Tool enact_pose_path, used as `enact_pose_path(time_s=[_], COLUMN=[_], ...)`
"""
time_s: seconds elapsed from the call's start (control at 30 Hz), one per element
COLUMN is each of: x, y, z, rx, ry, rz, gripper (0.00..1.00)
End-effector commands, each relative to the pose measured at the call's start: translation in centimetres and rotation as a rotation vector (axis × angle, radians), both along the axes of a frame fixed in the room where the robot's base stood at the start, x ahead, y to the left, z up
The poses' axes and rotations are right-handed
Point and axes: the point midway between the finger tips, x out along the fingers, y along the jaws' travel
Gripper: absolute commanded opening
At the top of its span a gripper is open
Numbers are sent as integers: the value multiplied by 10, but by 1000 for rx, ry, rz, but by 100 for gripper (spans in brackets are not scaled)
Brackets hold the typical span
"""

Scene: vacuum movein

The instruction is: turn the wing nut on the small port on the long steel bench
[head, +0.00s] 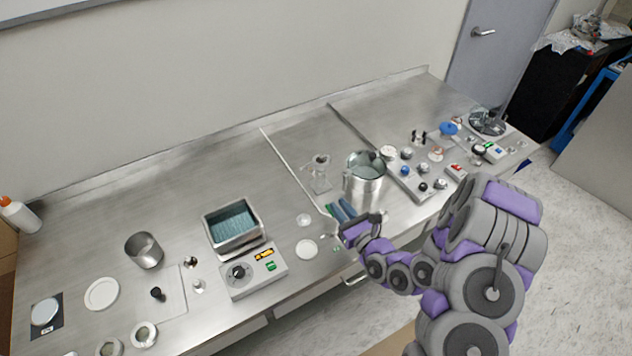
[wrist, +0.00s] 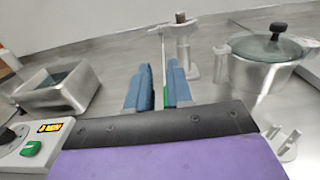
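The long steel bench (head: 270,145) runs along the wall. No wing nut can be made out for certain. An upright fitting (head: 320,172) with a side arm stands left of the steel pot; it shows beyond my fingers in the wrist view (wrist: 190,60) with a dark cap. A small pronged metal piece (wrist: 283,140) lies right of my gripper in the wrist view; I cannot tell whether it is a wing nut. My gripper (head: 340,210) is over the bench's front part, in front of the pot.
A lidded steel pot (head: 364,183) stands close behind my gripper. A water bath (head: 233,226) and a control box (head: 253,272) are left. Several knobs and fittings (head: 418,137) crowd the bench's right end.

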Motion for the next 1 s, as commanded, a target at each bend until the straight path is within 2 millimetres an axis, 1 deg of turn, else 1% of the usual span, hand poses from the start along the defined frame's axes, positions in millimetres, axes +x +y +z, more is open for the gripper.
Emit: enact_pose_path(time_s=[0.03,0.53,0.8,1.0], x=[4,40,83,105], y=[4,30,59,71], z=[-4,-3,0,0], rx=[-1,0,2,1], ry=[-3,-7,-5,-3], rz=[4,3,4,1], gripper=[20,20,20,20])
